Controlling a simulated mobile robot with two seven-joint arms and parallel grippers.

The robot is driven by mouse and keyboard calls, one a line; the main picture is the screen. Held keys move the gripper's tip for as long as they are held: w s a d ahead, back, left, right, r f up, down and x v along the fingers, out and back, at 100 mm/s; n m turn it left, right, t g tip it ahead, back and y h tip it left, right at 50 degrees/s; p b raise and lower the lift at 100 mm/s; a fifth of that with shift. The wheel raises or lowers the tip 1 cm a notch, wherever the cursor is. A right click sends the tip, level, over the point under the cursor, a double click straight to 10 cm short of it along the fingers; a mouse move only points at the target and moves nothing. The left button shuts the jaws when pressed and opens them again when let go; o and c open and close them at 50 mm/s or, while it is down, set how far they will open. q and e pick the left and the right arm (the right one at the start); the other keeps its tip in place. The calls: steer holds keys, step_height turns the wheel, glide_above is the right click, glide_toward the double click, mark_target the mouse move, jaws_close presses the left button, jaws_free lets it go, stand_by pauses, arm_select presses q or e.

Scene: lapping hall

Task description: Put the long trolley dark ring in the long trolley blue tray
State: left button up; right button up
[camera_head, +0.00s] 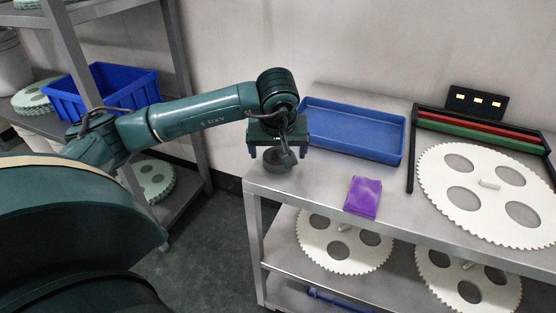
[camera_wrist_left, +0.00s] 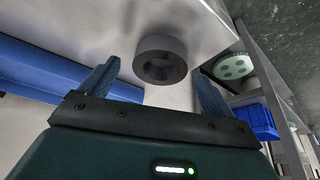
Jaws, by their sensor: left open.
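The dark ring (camera_head: 276,160) lies on the metal top of the long trolley (camera_head: 310,185), near its left end. It also shows in the left wrist view (camera_wrist_left: 160,60), ahead of the fingertips and between their lines. My left gripper (camera_head: 279,147) is open above the ring, and its fingers show on both sides in the wrist view (camera_wrist_left: 154,82). I cannot tell whether the fingers reach down around the ring. The blue tray (camera_head: 355,130) lies on the same top, just right of the gripper, and looks empty. My right gripper is not in view.
A purple packet (camera_head: 363,197) lies in front of the tray. A large white toothed disc (camera_head: 460,185) lies in a dark-framed area at the right. A blue bin (camera_head: 120,85) stands on the rack at the left. More discs (camera_head: 340,262) are on the lower shelf.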

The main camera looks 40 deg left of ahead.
arm_select(q)
steer(key=shift+x, duration=1.05)
steer(key=shift+r, duration=0.1)
steer(key=c, duration=1.3)
